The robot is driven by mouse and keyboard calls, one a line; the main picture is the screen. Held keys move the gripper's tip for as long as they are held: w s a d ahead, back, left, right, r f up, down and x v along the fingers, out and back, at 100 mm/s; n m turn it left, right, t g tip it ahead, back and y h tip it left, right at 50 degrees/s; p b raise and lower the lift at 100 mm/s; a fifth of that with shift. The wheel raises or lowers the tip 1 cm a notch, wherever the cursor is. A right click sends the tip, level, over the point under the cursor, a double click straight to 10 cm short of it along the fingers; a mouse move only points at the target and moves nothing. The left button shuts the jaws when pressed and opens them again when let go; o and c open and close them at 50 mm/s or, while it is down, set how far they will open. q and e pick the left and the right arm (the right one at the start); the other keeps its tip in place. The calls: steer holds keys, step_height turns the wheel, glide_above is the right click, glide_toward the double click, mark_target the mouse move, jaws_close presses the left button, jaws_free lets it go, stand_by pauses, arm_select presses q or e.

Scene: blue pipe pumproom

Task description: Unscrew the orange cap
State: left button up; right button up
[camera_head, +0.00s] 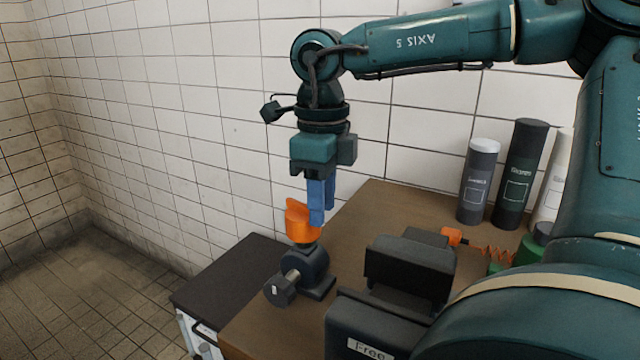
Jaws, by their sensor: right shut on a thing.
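The orange cap (299,222) is in the middle of the camera_head view, on top of a dark pipe fitting (312,266) near the left edge of the brown bench. My right gripper (317,222) points straight down from above, with blue fingers. It is shut on the orange cap, and the fingers cover the cap's right part. The cap's lower edge is close to the fitting's top; I cannot tell whether its thread is still engaged. My left gripper is not in view.
The brown bench (360,215) carries dark blocks (410,268) right of the fitting. Several canisters (478,180) stand at the back right. A dark-topped cabinet (232,268) adjoins the bench's left side. The tiled wall is behind.

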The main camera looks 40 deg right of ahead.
steer(key=shift+w+r+n+p, duration=0.3)
steer(key=shift+w+r+n, duration=0.15)
steer(key=shift+n, duration=0.55)
steer(key=shift+w+f, duration=0.15)
steer(key=shift+f, duration=0.1)
steer(key=shift+c, duration=0.3)
jaws_close()
steer(key=shift+a+r, duration=0.2)
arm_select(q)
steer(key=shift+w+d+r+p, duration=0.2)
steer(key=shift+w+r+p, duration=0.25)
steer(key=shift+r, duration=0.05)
arm_select(e)
steer(key=shift+w+r, duration=0.1)
steer(key=shift+r, duration=0.7)
steer(key=shift+d+f, duration=0.1)
steer(key=shift+f, duration=0.1)
steer(key=shift+o, duration=1.6)
jaws_free()
steer(key=shift+f, duration=0.1)
